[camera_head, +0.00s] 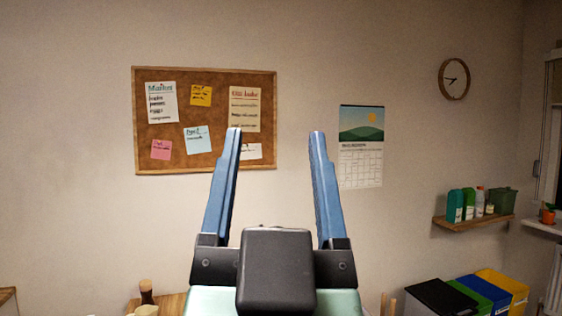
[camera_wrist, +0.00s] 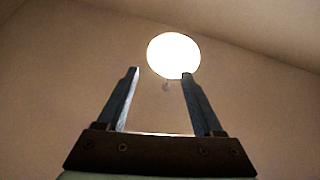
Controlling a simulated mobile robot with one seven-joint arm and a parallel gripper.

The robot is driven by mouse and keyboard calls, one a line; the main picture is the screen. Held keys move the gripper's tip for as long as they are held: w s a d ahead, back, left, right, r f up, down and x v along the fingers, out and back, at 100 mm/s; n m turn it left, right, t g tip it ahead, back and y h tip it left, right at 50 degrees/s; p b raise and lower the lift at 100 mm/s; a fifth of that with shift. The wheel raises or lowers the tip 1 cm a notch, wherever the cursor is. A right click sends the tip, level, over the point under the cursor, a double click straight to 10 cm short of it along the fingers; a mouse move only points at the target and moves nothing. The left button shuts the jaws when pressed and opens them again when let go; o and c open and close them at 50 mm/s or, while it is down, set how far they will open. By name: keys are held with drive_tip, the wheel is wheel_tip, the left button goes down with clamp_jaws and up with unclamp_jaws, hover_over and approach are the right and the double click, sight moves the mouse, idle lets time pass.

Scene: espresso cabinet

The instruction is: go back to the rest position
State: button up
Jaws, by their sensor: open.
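My gripper (camera_head: 275,135) stands upright in the middle of the head view, with its two blue fingers spread wide and nothing between them. In the wrist view my gripper (camera_wrist: 160,75) also shows open and empty, pointing up toward the ceiling. A round, bright ceiling lamp (camera_wrist: 173,55) shows beyond the fingertips there. In the head view the wall (camera_head: 300,50) is behind the fingers. No espresso cabinet can be made out in either view.
A cork board (camera_head: 205,76) with notes, a calendar (camera_head: 361,150) and a clock (camera_head: 454,79) hang on the wall. A shelf (camera_head: 474,222) with bottles is at right, above several coloured bins (camera_head: 502,286). A wooden surface (camera_head: 170,303) shows at lower left. The air around my gripper looks clear.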

drive_tip(key=shift+n+t, duration=0.3)
drive_tip(key=shift+t, duration=0.5)
drive_tip(key=s+r, duration=0.3)
drive_tip(key=shift+d+r, duration=0.15)
drive_tip(key=shift+d, duration=0.1)
